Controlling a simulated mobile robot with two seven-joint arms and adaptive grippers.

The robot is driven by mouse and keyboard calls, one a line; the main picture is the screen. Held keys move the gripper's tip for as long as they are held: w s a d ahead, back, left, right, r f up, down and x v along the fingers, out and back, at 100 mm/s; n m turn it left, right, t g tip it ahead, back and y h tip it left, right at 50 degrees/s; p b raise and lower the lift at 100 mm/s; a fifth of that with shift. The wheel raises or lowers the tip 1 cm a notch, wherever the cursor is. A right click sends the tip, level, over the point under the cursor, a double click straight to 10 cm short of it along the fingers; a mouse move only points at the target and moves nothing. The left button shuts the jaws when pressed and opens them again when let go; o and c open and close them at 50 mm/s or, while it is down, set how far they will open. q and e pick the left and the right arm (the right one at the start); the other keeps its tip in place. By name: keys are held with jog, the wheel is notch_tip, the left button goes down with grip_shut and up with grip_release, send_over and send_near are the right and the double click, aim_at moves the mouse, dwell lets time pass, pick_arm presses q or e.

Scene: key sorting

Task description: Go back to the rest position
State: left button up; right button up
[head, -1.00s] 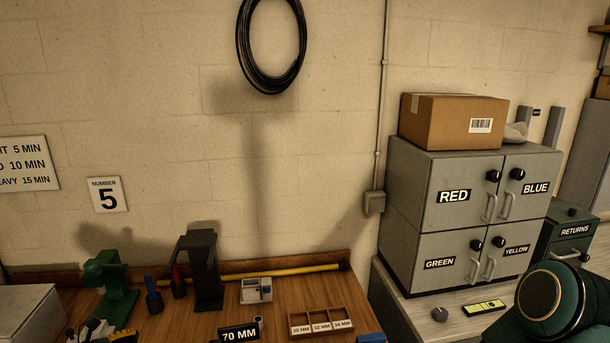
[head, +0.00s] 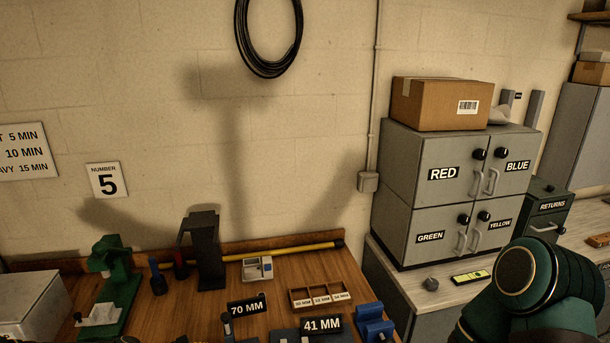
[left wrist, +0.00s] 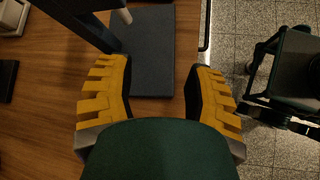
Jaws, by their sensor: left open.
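My left gripper (left wrist: 160,95) shows in the left wrist view with its two yellow ridged fingers spread wide apart. It is open, and nothing is held between the fingers. A dark flat plate on the wooden bench (left wrist: 40,115) lies beyond and below the fingers. The left gripper does not show in the head view. My right arm (head: 530,290) shows as a dark green link at the lower right of the head view, and its gripper is out of the picture.
The workbench (head: 190,315) carries a green press (head: 109,265), a black stand (head: 204,250), a compartment tray (head: 320,299) and a 70 MM sign (head: 247,306). Grey lockers (head: 400,190) stand on a counter at the right. Tiled floor (left wrist: 265,90) shows beyond the bench edge.

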pick_arm(q)
jog(key=s+d+f+m+g+y, duration=0.1)
jog(key=s+d+f+m, duration=0.1)
jog(key=s+d+m, duration=0.3)
jog(key=s+d+f+m+g+y, duration=0.1)
jog(key=d+f+m+g, duration=0.1)
jog(key=d, duration=0.4)
jog(key=s+d+m+y, duration=0.3)
jog(key=s+d+m, duration=0.2)
jog(key=s+m, duration=0.6)
notch_tip(320, 180, down, 10)
jog(key=s+b, duration=0.1)
jog(key=b, duration=0.9)
jog(key=shift+s+d, duration=0.25)
pick_arm(e)
notch_tip(320, 180, down, 10)
jog(key=s, duration=0.1)
jog(key=shift+s+a+f+g, duration=0.15)
jog(key=shift+s+g, duration=0.15)
jog(key=shift+s, duration=0.05)
pick_arm(q)
jog(key=shift+f, duration=0.1)
